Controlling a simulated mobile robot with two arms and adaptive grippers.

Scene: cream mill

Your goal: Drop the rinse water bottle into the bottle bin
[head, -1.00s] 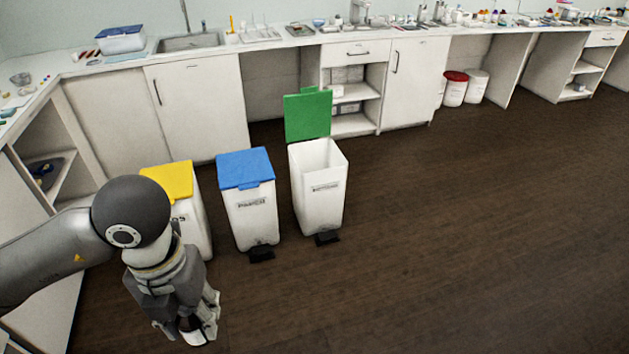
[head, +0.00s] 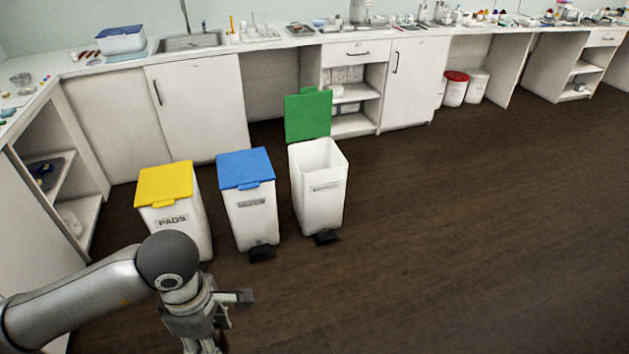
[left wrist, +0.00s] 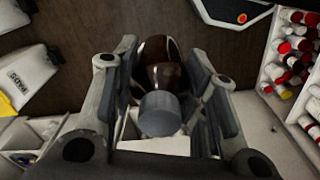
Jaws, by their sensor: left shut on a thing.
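A brown bottle (left wrist: 162,72) with a grey cap (left wrist: 160,115) sits between the fingers of my left gripper (left wrist: 165,80) in the left wrist view. The gripper is shut on it. In the head view my left gripper (head: 207,342) is at the bottom edge, partly cut off, and the bottle cannot be made out there. A white bin (head: 318,200) with a raised green lid (head: 308,115) stands open to the right of the blue-lidded bin. Its label is too blurred to read. It is farther away and to the right of my left gripper. My right gripper is not in view.
A bin with a shut blue lid (head: 245,168) and a bin with a shut yellow lid (head: 165,184), labelled PADS, stand left of the open bin. Black pedals stick out in front. The dark floor (head: 460,240) to the right is clear. Cabinets line the back.

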